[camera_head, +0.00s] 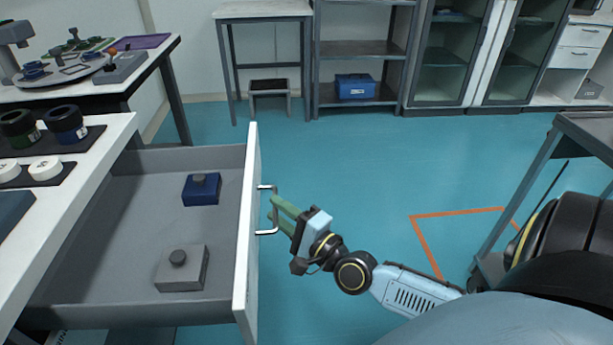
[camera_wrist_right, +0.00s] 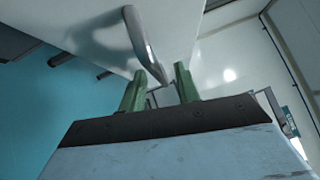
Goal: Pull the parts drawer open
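The parts drawer (camera_head: 110,240) is pulled well out from under the white-topped table at the left. Its white front panel (camera_head: 249,225) faces right and carries a metal bar handle (camera_head: 275,210). My right gripper (camera_head: 271,206) is at the handle with its green fingers parted. In the right wrist view, the fingers (camera_wrist_right: 158,78) are spread and the handle bar (camera_wrist_right: 140,40) runs down between them, with a gap visible on each side. Whether either finger touches the bar is hard to tell. My left gripper is not in view.
Inside the drawer lie a blue block (camera_head: 202,190) and a grey block (camera_head: 182,270), each with a dark knob. Lens-like parts (camera_head: 65,122) stand on the tabletop (camera_head: 100,140). Open blue floor lies right of the drawer. A grey table (camera_head: 590,130) stands at the right.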

